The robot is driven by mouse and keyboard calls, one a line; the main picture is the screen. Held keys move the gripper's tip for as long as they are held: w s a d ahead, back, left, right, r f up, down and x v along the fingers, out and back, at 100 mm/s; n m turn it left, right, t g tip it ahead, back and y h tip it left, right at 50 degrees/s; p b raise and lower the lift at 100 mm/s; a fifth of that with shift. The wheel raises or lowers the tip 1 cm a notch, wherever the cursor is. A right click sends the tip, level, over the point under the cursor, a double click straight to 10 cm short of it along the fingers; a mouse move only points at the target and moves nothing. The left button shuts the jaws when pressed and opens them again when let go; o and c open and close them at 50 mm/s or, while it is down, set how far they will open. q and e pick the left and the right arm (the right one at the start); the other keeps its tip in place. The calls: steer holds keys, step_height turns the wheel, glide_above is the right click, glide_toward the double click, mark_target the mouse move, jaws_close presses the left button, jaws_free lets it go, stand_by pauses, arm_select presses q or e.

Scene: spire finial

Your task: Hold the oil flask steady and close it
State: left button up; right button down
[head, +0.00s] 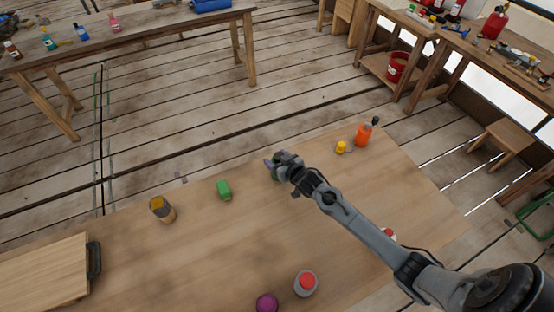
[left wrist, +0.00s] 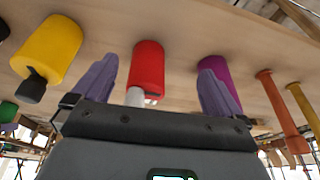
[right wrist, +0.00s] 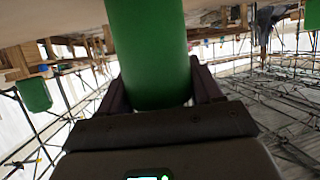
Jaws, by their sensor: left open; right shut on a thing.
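My right gripper (head: 272,167) is over the middle of the table's far part. In the right wrist view it is shut on a smooth green cylinder (right wrist: 148,45), which stands between its fingers; its far end is out of the picture. I cannot tell whether this is the oil flask, and no cap shows on it. My left gripper (left wrist: 160,62) is open, with purple fingers wide apart. A red cylinder (left wrist: 148,62) with a white end shows between and beyond its fingers, apart from them as far as I can tell. The left gripper is not in the head view.
On the wooden table (head: 225,250) stand a small green object (head: 224,189), a yellow-topped container (head: 160,208), an orange bottle (head: 362,135), a small yellow object (head: 341,147), a red-topped container (head: 305,283) and a purple object (head: 267,303). The middle is mostly free.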

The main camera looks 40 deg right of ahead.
steer(key=shift+c, duration=0.9)
jaws_free()
steer(key=shift+f, duration=0.1)
steer(key=shift+s+r, duration=0.2)
steer(key=shift+r, duration=0.05)
steer(key=d+p+v, duration=0.1)
steer(key=p+v, duration=0.1)
steer(key=v, duration=0.9)
steer(key=shift+s+a, duration=0.25)
steer(key=shift+a, duration=0.25)
